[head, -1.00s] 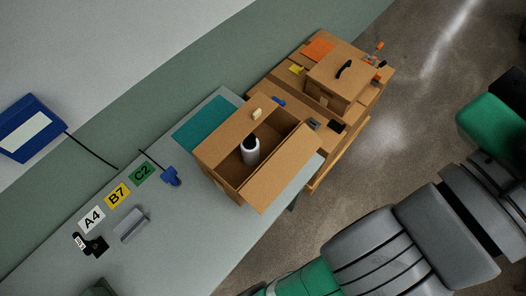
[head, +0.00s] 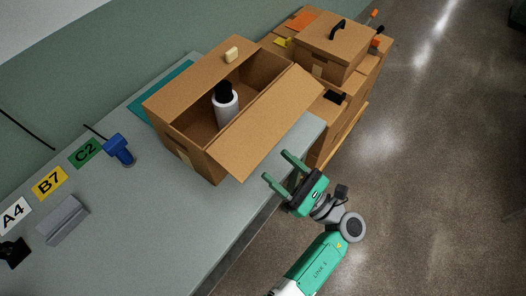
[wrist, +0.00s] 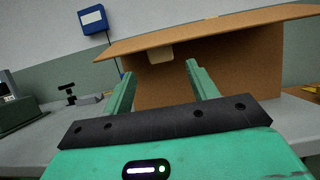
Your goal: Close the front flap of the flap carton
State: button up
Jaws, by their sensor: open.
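The flap carton (head: 200,162) is a brown open box on the grey table. Its front flap (head: 268,120) hangs outward over the table's front edge, tilted and open. The back flap (head: 200,75) is also folded out and bears a beige knob (head: 231,54). A white bottle with a black cap (head: 226,108) stands inside. My gripper (head: 279,166) is open and empty, just off the table edge near the front flap's outer edge. In the wrist view the front flap (wrist: 220,30) spans above my fingers, with a beige knob (wrist: 160,55) under it and the carton wall beyond.
Several brown boxes (head: 335,50) stand behind the carton, one with a black handle. A blue tool (head: 119,149), a grey bracket (head: 64,220) and label cards (head: 50,184) lie on the table at left. Open floor (head: 440,150) is at right.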

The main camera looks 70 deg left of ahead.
aim_at(258, 146)
jog(key=p+x, duration=0.1)
jog(key=x, duration=0.7)
jog(key=shift+r, duration=0.15)
jog(key=shift+w, duration=0.1)
jog(key=shift+c, duration=0.2)
grip_shut()
jog(key=shift+r, duration=0.1)
